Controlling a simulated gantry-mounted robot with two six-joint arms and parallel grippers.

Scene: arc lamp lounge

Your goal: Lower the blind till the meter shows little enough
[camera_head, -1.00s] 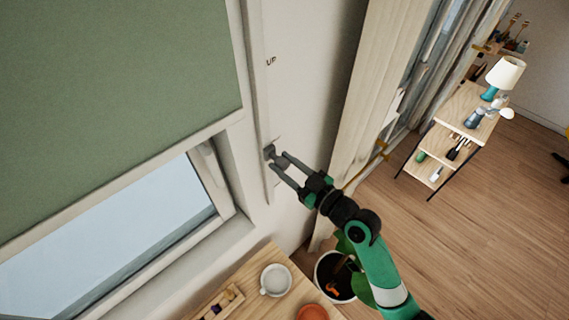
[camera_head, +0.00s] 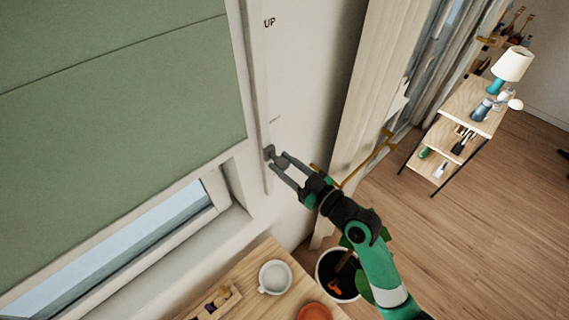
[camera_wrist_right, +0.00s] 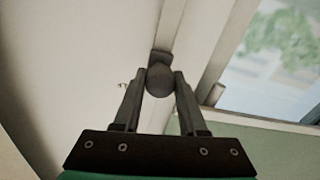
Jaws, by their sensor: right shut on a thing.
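The green blind (camera_head: 120,110) covers most of the window in the head view. A narrow strip of glass (camera_head: 130,245) shows below its bottom edge. A pale vertical track (camera_head: 252,70) runs on the wall right of the window, with "UP" printed beside its upper part. A dark grey knob (camera_head: 269,153) sits low on this track. My right gripper (camera_head: 278,160) is shut on the knob; the right wrist view shows the round knob (camera_wrist_right: 160,80) between both fingertips. My left gripper is not in view. I see no meter in these frames.
A wooden table below holds a white cup (camera_head: 275,277), an orange round thing (camera_head: 313,312) and a small tray (camera_head: 215,304). A potted plant (camera_head: 338,278) stands beside it. A shelf with a lamp (camera_head: 512,64) stands at the right, with open wooden floor in front.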

